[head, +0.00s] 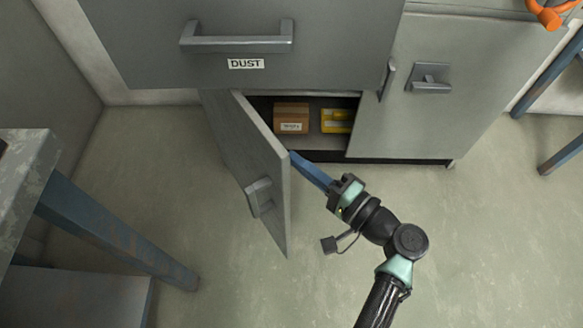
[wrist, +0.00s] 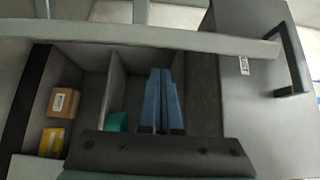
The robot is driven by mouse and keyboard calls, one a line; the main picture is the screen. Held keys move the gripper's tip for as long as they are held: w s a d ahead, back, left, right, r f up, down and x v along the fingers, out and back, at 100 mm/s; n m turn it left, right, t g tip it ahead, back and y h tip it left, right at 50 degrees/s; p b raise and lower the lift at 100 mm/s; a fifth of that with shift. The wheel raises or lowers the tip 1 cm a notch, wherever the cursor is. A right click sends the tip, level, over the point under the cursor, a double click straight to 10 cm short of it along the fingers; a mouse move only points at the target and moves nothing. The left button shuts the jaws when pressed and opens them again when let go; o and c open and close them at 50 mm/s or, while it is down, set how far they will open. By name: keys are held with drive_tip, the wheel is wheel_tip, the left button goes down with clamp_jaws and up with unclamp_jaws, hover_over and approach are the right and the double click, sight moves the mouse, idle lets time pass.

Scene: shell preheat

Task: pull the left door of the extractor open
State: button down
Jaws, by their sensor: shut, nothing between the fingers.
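The extractor's left door (head: 255,165) stands partly open in the head view, swung out to the left with its bar handle (head: 260,197) on the outer face. My gripper (head: 296,158) is shut and empty, its blue fingers together. The fingertips are at the door's free edge, on the opening side; I cannot tell whether they touch it. In the wrist view, the shut fingers (wrist: 160,100) point into the open cabinet, and a grey edge, probably the door's, crosses above them.
Inside the cabinet are a cardboard box (head: 291,117) and a yellow item (head: 336,120). A drawer labelled DUST (head: 240,40) is above. The right door (head: 410,100) is closed. A blue-legged table (head: 115,240) stands at the left. The floor between the table and the door is clear.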

drive_tip(key=shift+s+a, duration=0.55)
drive_tip(key=shift+a, duration=0.25)
